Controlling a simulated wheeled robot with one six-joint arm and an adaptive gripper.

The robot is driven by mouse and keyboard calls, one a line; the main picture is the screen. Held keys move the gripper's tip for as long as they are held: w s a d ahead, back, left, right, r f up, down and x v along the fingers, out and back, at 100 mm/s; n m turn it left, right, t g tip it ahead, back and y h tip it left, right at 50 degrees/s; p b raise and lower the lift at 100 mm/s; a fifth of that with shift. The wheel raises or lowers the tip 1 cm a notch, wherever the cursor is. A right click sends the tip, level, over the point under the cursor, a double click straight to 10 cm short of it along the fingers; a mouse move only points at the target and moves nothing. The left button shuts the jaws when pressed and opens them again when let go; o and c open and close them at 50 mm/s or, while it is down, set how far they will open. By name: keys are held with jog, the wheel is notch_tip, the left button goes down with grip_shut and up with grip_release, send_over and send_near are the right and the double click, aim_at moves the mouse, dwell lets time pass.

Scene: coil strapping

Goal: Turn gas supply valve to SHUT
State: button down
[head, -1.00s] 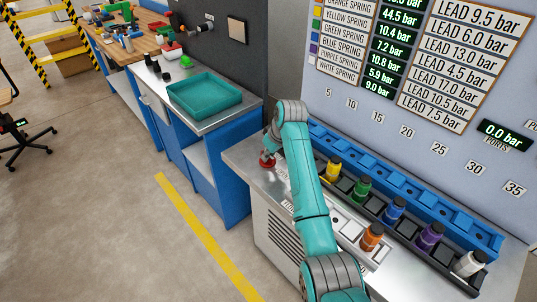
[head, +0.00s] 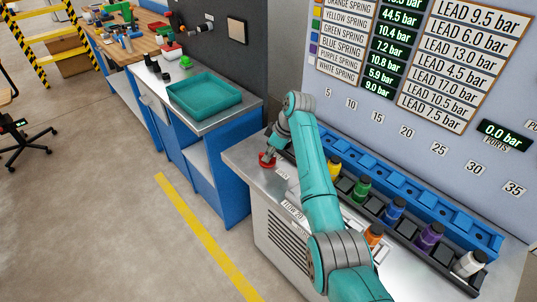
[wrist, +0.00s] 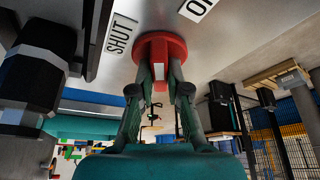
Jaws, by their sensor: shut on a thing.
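The gas supply valve is a red round knob (head: 266,161) on the steel bench top, at its left end in the head view. In the wrist view the red knob (wrist: 160,42) is at the top centre, with a bar across its face. My gripper (wrist: 160,78) is shut on the knob's bar, one finger on each side. In the head view my gripper (head: 271,154) reaches down to the knob and partly hides it. A "SHUT" label (wrist: 119,38) lies left of the knob in the wrist view. A second label (wrist: 198,7), partly cut off, lies to its upper right.
Yellow (head: 334,169), green (head: 361,188), blue (head: 392,209), purple (head: 430,236) and white (head: 468,264) capped cylinders stand in a dark rack beside my arm. A blue slotted rail (head: 420,200) runs behind them. A teal tray (head: 205,95) sits on the neighbouring bench.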

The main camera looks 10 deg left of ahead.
jog(key=n+g, duration=0.1)
jog(key=n, duration=0.2)
jog(key=shift+w+n+g, duration=0.1)
jog(key=shift+n+g, duration=0.5)
jog(key=shift+n, duration=0.7)
jog(key=shift+n+g+h, duration=0.3)
jog(key=shift+n+h, duration=0.1)
jog(key=shift+n, duration=0.5)
jog(key=c, duration=1.1)
grip_release()
jog(key=shift+c, duration=0.2)
jog(key=shift+w, duration=0.1)
jog(key=v, duration=1.2)
